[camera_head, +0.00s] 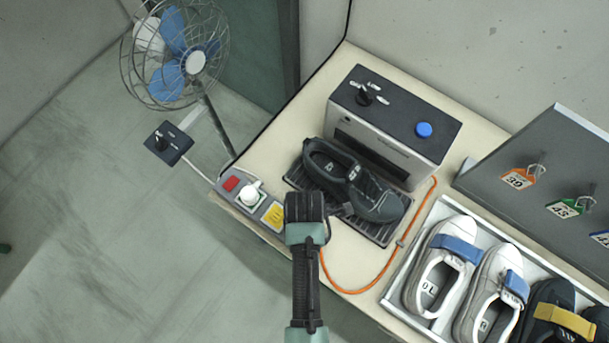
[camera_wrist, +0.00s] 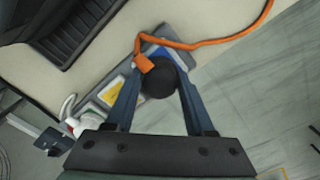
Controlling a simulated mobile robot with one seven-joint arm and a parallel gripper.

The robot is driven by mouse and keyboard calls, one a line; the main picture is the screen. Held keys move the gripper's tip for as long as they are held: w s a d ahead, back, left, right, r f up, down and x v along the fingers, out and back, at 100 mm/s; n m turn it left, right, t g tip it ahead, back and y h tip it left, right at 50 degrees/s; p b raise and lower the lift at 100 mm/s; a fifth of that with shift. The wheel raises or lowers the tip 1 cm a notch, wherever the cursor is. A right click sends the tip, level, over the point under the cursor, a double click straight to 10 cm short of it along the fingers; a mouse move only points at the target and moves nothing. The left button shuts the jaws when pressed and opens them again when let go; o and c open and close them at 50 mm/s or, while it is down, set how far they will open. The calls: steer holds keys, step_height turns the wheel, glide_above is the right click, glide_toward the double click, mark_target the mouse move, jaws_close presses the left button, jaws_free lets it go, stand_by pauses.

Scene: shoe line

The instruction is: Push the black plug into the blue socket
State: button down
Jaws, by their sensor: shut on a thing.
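My gripper (camera_head: 306,215) is above the front edge of the bench, over the right end of a grey power strip (camera_head: 265,209). In the wrist view its two fingers (camera_wrist: 160,75) are shut on the round black plug (camera_wrist: 160,82), which has an orange cable (camera_wrist: 200,44) leaving it. A patch of the blue socket (camera_wrist: 150,50) shows just beyond the plug at the end of the strip. The plug covers most of it, so I cannot tell whether they touch. In the head view my gripper hides both plug and socket.
The strip also carries a red part (camera_head: 231,183), a white plug (camera_head: 252,191) and a yellow socket (camera_head: 272,215). A dark shoe (camera_head: 350,180) lies on a black mat before a grey control box (camera_head: 395,125). A shoe tray (camera_head: 392,302) is at right.

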steer(key=shift+f+b, duration=0.4)
steer(key=shift+f, duration=0.3)
stand_by(0.4)
steer(key=shift+c, duration=0.9)
jaws_free()
steer(key=shift+r, duration=0.1)
